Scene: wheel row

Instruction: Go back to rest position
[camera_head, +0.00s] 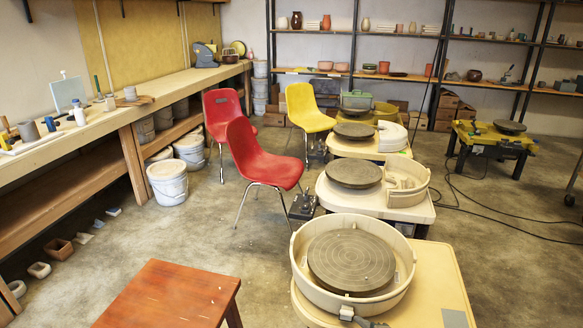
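Neither of my grippers shows clearly in the head view, and no arm of mine can be made out. The task names no object. Nearest to me on the right is a pottery wheel (351,260) with a round grey disc inside a cream splash pan (299,275). A small grey and dark piece (362,319) shows at the front of the pan, cut off by the bottom edge; I cannot tell what it is.
A reddish wooden table (172,297) stands at the bottom left. Red chairs (262,160) and a yellow chair (309,108) stand ahead, beside more wheels (354,174). A workbench (98,122) runs along the left, with buckets (168,182). Bare floor (185,235) lies between.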

